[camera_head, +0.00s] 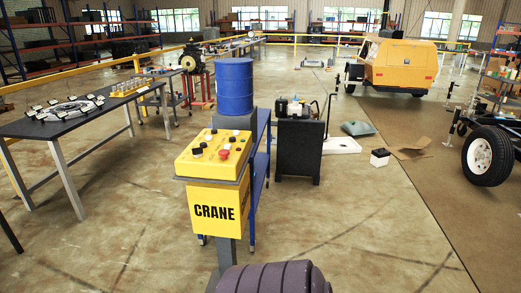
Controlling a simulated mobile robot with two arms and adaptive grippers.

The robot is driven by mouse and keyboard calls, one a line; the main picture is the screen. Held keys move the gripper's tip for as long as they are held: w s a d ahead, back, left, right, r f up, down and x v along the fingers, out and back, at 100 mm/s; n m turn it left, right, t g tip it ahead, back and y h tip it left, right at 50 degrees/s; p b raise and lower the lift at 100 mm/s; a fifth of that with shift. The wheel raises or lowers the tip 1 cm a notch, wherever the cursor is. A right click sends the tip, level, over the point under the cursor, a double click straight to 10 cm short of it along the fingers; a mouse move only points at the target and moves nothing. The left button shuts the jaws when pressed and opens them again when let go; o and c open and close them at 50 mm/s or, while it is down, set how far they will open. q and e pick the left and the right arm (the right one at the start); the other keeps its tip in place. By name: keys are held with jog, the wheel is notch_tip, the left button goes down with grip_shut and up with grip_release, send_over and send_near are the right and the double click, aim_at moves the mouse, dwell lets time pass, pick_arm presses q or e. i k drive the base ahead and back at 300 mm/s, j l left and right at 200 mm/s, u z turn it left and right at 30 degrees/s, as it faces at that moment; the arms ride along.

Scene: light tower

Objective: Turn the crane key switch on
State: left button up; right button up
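The yellow crane control box (214,154) stands in the middle of the head view. It sits on a post with a yellow sign (214,210) reading CRANE on its front. Its sloped top carries several small dark and light knobs and a red mushroom button (223,154). The knobs are too small to tell which one is the key switch or how it is turned. Neither of my grippers shows in the view, and nothing is seen touching the box.
A blue drum (235,87) stands behind the box. A black cabinet (299,150) with equipment on top is to its right. A long dark table (60,124) is at left. A yellow trailer unit (402,64) stands at back right.

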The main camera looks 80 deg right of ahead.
aim_at(198, 152)
jog(key=z, duration=2.3)
